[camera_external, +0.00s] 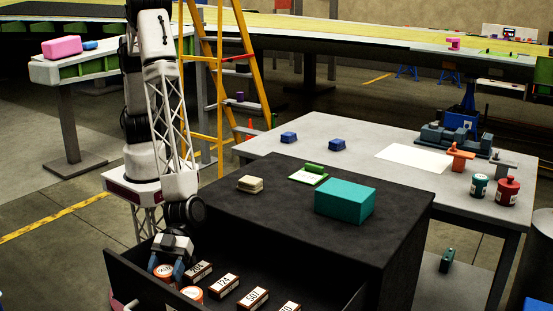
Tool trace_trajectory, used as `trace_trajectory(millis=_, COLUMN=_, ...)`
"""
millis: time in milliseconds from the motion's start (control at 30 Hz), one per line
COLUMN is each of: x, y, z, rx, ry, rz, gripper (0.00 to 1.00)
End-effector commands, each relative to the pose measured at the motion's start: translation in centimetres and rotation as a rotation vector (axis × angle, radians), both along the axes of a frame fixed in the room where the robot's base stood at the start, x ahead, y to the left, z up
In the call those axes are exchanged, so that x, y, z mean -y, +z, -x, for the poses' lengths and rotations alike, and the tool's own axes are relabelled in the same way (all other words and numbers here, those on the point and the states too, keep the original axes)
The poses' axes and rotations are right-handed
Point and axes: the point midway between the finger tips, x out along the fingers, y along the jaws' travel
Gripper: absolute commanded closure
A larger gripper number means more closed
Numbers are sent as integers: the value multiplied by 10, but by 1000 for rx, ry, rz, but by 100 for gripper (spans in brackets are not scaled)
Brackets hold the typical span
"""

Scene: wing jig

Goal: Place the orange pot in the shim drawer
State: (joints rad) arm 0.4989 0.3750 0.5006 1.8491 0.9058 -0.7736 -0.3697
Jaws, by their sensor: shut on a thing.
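The shim drawer (128,277) is a black drawer pulled open from the black cabinet, at the bottom of the external view. My gripper (166,266) reaches down into it at its left end, with its blue fingers on either side of an orange pot (163,271) with a white label on top. The gripper is shut on this pot. The pot's underside is hidden, so I cannot tell whether it touches the drawer floor. A second orange pot (191,293) with a pale top stands close by, partly hidden by the drawer's front wall.
Several labelled shim boxes (224,285) fill the drawer to the right. On the cabinet top (270,217) are a teal box (345,201), a beige block (250,184) and a green-and-white item (309,175). A grey table (375,140) with pots and parts stands behind; a yellow ladder (208,70) is further back.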

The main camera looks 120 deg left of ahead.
Motion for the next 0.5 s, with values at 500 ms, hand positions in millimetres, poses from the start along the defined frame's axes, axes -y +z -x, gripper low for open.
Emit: trace_trajectory(millis=500, x=0, y=-9, z=0, rx=0, ry=0, rz=1, gripper=66)
